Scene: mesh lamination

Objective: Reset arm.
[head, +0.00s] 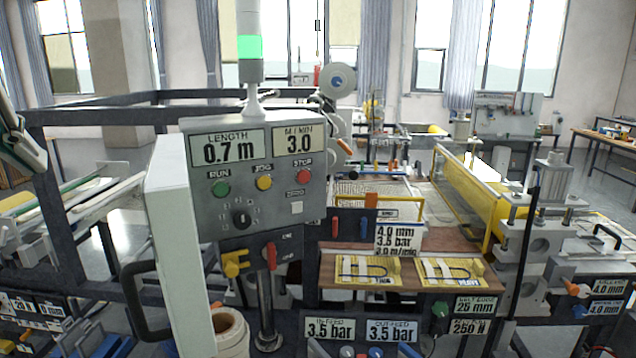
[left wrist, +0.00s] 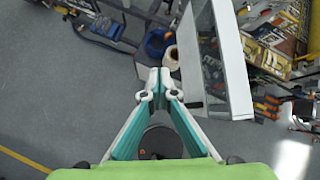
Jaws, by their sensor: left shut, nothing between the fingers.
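My left gripper (head: 24,150) shows only in part at the left edge of the head view, left of the control panel and apart from it. In the left wrist view my left gripper (left wrist: 159,92) has its tips together with nothing between them, over bare grey floor. The control panel (head: 255,160) stands upright in the middle of the head view and reads 0.7 m and 3.0 m/min. In the left wrist view the panel's pale housing (left wrist: 232,60) is right of the fingers. My right gripper is in neither view.
A white roll (head: 229,330) stands low beside the panel's post. Behind it a wooden shelf (head: 330,270) holds two yellow cards. A yellow guarded roller (head: 465,190) is at the right. In the left wrist view a blue bin (left wrist: 156,44) lies beyond the fingertips.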

